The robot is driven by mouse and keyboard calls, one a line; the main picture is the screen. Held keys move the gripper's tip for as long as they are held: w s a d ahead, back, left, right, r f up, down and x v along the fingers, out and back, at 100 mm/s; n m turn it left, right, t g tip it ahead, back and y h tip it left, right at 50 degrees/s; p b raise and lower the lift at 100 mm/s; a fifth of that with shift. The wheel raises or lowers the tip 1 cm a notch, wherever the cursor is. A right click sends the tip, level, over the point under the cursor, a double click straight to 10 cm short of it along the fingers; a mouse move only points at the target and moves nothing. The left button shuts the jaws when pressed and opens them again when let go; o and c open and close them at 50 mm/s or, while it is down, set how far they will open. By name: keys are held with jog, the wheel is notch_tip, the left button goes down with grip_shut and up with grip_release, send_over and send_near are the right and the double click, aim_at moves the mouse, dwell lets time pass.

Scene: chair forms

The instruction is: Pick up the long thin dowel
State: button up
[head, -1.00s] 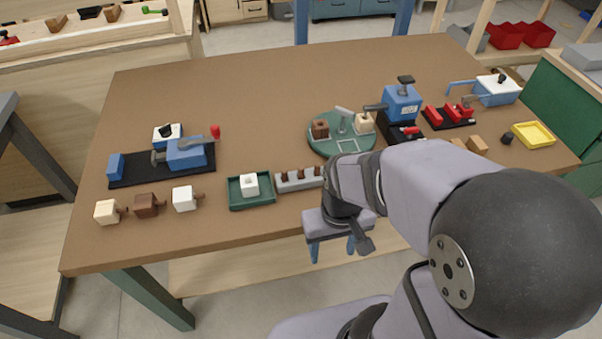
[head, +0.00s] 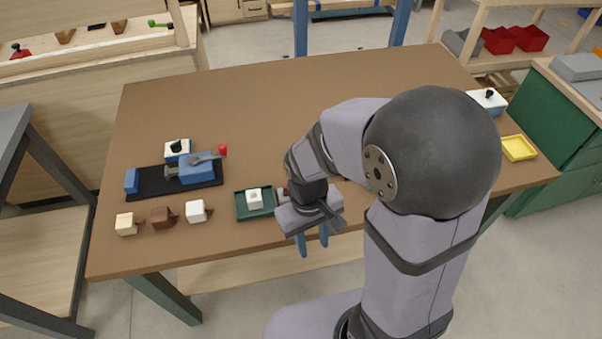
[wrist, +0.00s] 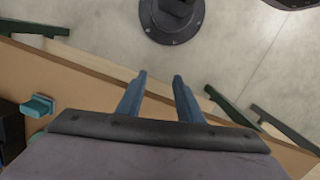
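I cannot make out a long thin dowel in either current view. My gripper (head: 313,244) hangs over the table's front edge, fingers pointing down. In the wrist view, its two blue fingers (wrist: 159,82) are apart with nothing between them. A grey rack (head: 282,196) is mostly hidden behind my wrist, beside the green tray; what it holds cannot be seen now. Three small blocks stand at the front left: cream (head: 126,225), brown (head: 160,219) and white (head: 196,212).
The green tray (head: 241,207) holds a white block. A blue clamp device (head: 197,170) stands on a black base behind the blocks. A yellow tray (head: 518,148) is at the far right. The table's back middle (head: 250,110) is clear. My arm hides the right-centre.

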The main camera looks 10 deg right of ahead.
jog(key=w+r+m+t, duration=0.1)
jog(key=w+r+m, duration=0.2)
jog(key=w+m, duration=0.2)
jog(key=w+r+m+t+h+p, duration=0.1)
jog(key=w+r+m+t, duration=0.1)
jog(key=w+m, duration=0.4)
jog(key=w+r, duration=0.1)
jog(key=w, duration=0.3)
jog(key=shift+w+r+m+h, duration=0.15)
jog(key=shift+m+h, duration=0.15)
jog(key=shift+w+p+x, duration=0.15)
jog(key=shift+p+x, duration=0.35)
jog(key=shift+x, duration=1.35)
jog(key=shift+w+p+x, duration=0.15)
jog(key=shift+p+x, duration=0.35)
jog(key=shift+x, duration=1.3)
jog(key=shift+a, duration=0.25)
